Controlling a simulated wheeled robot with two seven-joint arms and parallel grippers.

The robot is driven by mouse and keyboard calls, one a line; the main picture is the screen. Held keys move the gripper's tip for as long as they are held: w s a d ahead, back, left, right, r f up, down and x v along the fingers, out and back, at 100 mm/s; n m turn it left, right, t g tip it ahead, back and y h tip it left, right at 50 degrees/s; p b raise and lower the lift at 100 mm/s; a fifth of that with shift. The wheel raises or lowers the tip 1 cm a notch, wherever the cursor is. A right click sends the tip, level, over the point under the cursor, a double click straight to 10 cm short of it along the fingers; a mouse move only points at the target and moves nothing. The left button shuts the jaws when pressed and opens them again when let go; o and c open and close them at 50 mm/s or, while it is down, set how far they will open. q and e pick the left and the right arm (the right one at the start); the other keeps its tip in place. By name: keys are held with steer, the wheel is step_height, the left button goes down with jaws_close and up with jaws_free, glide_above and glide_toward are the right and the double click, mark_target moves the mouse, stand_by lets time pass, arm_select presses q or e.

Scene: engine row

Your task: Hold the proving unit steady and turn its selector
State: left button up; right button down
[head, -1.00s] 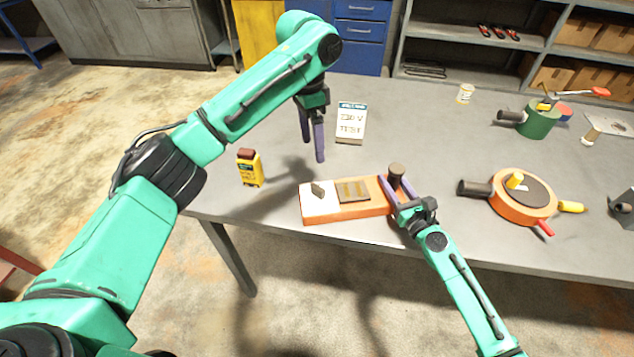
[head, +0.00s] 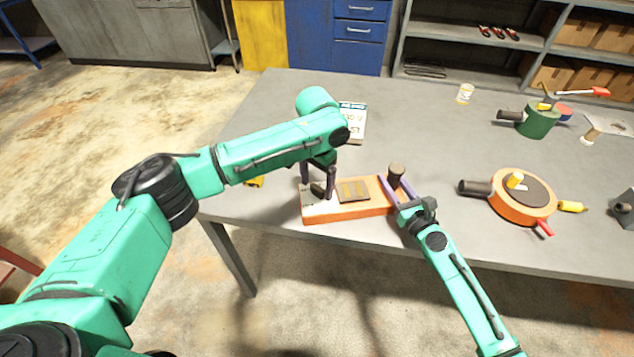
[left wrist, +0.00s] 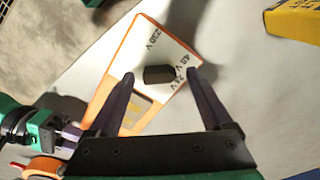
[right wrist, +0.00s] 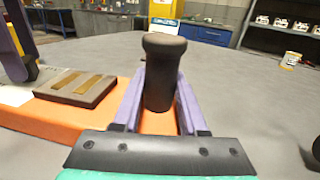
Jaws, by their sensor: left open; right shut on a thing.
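The proving unit (head: 350,212) is an orange block lying flat near the table's front edge. Its white face carries a dark selector (left wrist: 158,74) with voltage marks such as 230 V and 48 V around it. A pad with brass strips (right wrist: 75,86) lies mid-block. A dark post (right wrist: 163,70) stands upright at its right end. My right gripper (head: 395,186) is shut on this post. My left gripper (head: 318,188) is open over the white face, fingers pointing down. In the left wrist view, its fingertips (left wrist: 160,76) lie either side of the selector, with gaps showing.
A yellow device (left wrist: 297,18) stands left of the unit, mostly hidden by my left arm in the head view. A printed card (head: 355,122) stands behind. An orange round device (head: 522,205) and a green one (head: 537,122) are to the right.

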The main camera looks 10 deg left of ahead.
arm_select(q)
jaws_close()
stand_by(0.3)
steer(key=m, duration=0.4)
steer(key=shift+w+d, duration=0.1)
steer(key=shift+m, duration=2)
arm_select(e)
steer(key=shift+f, duration=0.1)
arm_select(q)
jaws_free()
